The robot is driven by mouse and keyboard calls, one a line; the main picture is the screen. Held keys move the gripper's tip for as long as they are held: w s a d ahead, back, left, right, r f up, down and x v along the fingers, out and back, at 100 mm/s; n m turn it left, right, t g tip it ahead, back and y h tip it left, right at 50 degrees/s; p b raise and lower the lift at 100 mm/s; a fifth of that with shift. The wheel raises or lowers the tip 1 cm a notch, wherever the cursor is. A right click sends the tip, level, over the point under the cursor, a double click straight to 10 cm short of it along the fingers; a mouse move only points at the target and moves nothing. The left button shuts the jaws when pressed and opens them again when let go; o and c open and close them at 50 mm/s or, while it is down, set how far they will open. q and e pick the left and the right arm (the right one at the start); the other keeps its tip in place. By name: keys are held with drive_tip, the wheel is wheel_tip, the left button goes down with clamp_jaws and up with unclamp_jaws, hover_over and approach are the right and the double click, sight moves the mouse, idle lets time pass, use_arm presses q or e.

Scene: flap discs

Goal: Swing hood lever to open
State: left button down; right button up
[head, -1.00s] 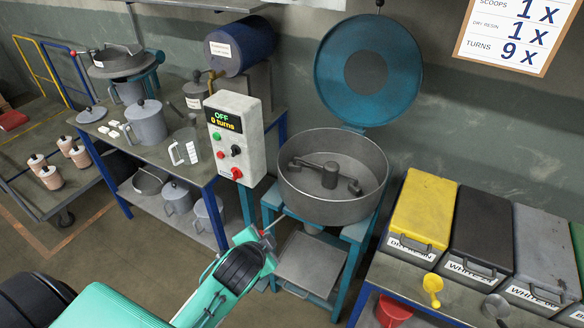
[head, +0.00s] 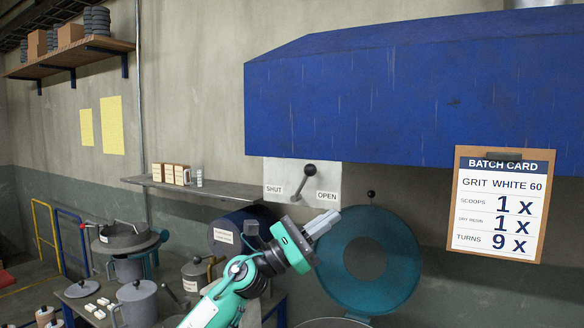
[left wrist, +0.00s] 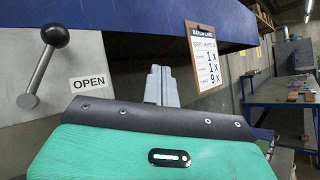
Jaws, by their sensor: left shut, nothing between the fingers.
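The hood lever (head: 303,182) is a grey rod with a black ball knob on a pale plate (head: 274,177) below the blue hood (head: 380,100). SHUT is at the plate's left and OPEN at its right. The rod runs from low left up to the knob, between the two labels. My left gripper (head: 330,222) is shut and empty, below and right of the lever, apart from it. In the left wrist view, the lever (left wrist: 44,68) stands at the left, with the OPEN label (left wrist: 89,82) beside it and my fingers (left wrist: 161,86) to the right. My right gripper is out of view.
The blue round lid (head: 400,262) stands raised behind my left gripper. A batch card (head: 500,204) hangs at the right. A shelf (head: 220,190) with small boxes runs left of the lever plate. A dark blue drum (head: 222,238) sits below it.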

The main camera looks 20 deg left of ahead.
use_arm(q)
drive_tip(key=s+a+r+m+g+y, duration=0.1)
drive_tip(key=a+r+m+g+y, duration=0.3)
drive_tip(key=a+r+m+y, duration=1.05)
drive_tip(key=m+h+p, duration=0.2)
drive_tip(key=h+p, duration=0.1)
drive_tip(key=p, duration=0.3)
hover_over(304, 183)
drive_tip(key=s+a, duration=0.2)
wheel_tip(304, 183, down, 4)
drive_tip(key=shift+a+r+n, duration=0.1)
drive_tip(key=shift+r+n, duration=0.05)
drive_tip(key=shift+n, duration=0.1)
